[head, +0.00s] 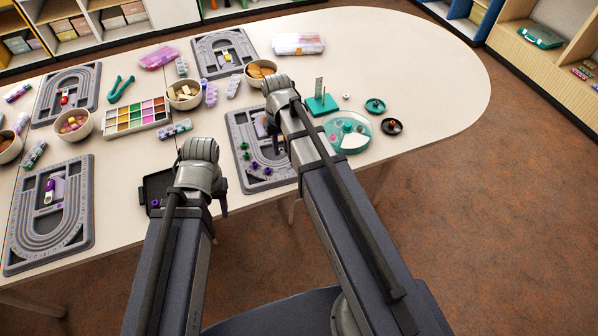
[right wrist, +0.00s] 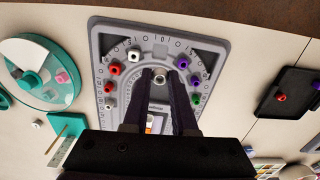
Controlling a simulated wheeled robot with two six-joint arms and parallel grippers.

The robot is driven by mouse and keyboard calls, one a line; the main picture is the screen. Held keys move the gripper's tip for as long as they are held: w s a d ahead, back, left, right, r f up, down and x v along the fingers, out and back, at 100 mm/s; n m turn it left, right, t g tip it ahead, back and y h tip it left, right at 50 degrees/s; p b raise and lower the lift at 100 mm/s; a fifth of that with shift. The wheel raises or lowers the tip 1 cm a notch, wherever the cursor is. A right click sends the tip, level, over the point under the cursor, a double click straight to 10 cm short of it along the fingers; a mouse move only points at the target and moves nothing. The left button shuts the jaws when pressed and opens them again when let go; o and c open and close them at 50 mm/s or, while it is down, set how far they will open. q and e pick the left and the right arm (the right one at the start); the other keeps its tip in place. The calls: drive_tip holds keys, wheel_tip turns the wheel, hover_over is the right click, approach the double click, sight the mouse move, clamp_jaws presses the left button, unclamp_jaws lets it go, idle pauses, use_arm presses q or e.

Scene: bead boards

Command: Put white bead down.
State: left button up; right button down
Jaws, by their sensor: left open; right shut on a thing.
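My right gripper (right wrist: 160,77) is shut on a white bead (right wrist: 160,80), held between its fingertips over the grey bead board (right wrist: 222,46) in the right wrist view. I cannot tell whether the held bead touches the board. In the head view the right arm hides much of this board (head: 234,117). My left gripper (head: 222,205) is open and empty, near the board's front left corner.
A black tray (head: 147,186) with a purple bead lies left of the board. A round teal tray (head: 366,125) and a teal stand (head: 322,105) are at its right. Other boards, bowls and a paint-coloured bead box (head: 136,128) fill the left. The table's far right is clear.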

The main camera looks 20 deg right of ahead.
drive_tip(key=r, duration=0.1)
use_arm(q)
wheel_tip(320, 180, down, 5)
drive_tip(key=b, duration=0.6)
drive_tip(key=shift+f, duration=0.15)
use_arm(e)
hover_over(283, 172)
drive_tip(key=shift+m, duration=0.4)
wheel_tip(283, 172, down, 6)
drive_tip(key=shift+f, duration=0.2)
use_arm(q)
drive_tip(key=shift+f, duration=0.1)
wheel_tip(283, 172, down, 4)
drive_tip(key=b, duration=0.3)
drive_tip(key=shift+r+b, duration=0.25)
drive_tip(key=shift+b, duration=0.15)
use_arm(e)
wheel_tip(283, 172, down, 4)
drive_tip(key=shift+r, duration=0.2)
drive_tip(key=shift+f+b, duration=0.3)
drive_tip(key=c, duration=0.7)
unclamp_jaws()
use_arm(q)
drive_tip(key=shift+f, duration=0.2)
use_arm(e)
drive_tip(key=shift+r, duration=0.15)
